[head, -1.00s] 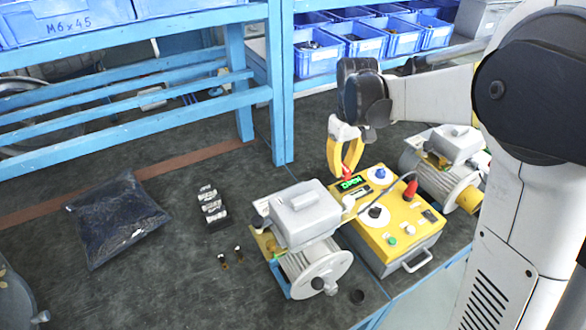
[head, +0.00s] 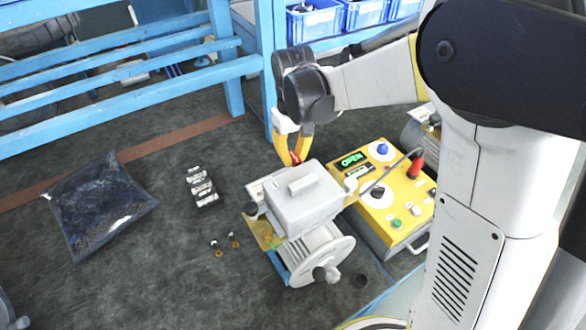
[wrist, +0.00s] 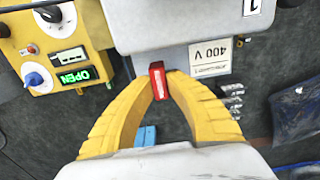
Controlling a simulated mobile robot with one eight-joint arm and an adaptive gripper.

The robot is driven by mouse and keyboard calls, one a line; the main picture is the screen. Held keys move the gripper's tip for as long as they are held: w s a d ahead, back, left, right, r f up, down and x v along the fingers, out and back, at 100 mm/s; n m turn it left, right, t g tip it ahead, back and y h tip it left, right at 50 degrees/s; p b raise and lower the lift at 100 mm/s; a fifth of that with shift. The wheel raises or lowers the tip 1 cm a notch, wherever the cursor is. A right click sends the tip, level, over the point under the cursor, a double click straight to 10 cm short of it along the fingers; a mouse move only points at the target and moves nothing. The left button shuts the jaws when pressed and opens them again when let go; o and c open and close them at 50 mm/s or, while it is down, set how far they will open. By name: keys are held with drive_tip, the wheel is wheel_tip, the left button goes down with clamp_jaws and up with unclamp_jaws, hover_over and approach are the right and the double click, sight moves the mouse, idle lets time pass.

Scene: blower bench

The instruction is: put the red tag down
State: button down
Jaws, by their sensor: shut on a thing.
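The red tag (wrist: 158,80) is held between the two yellow fingertips of my gripper (wrist: 158,88) in the wrist view. In the head view my gripper (head: 293,160) points down just behind the grey box-topped blower motor (head: 305,200), and a bit of the red tag (head: 295,159) shows between its fingers. In the wrist view the tag lies in front of the motor's grey side, beside a white "400 V" label (wrist: 210,59). I cannot tell whether the tag touches the motor.
A yellow control box (head: 375,222) with a lit "OPEN" display stands right of the motor. Left of it are a small black rack with pale pieces (head: 201,186), two small fittings (head: 226,243) and a dark bag (head: 97,205). The bench front left is clear.

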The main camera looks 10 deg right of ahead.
sight(293, 166)
drive_tip(key=shift+f+b, duration=0.7)
drive_tip(key=shift+f, duration=1.35)
drive_tip(key=shift+f, duration=0.15)
drive_tip(key=c, duration=1.5)
unclamp_jaws()
drive_tip(key=shift+o, duration=0.3)
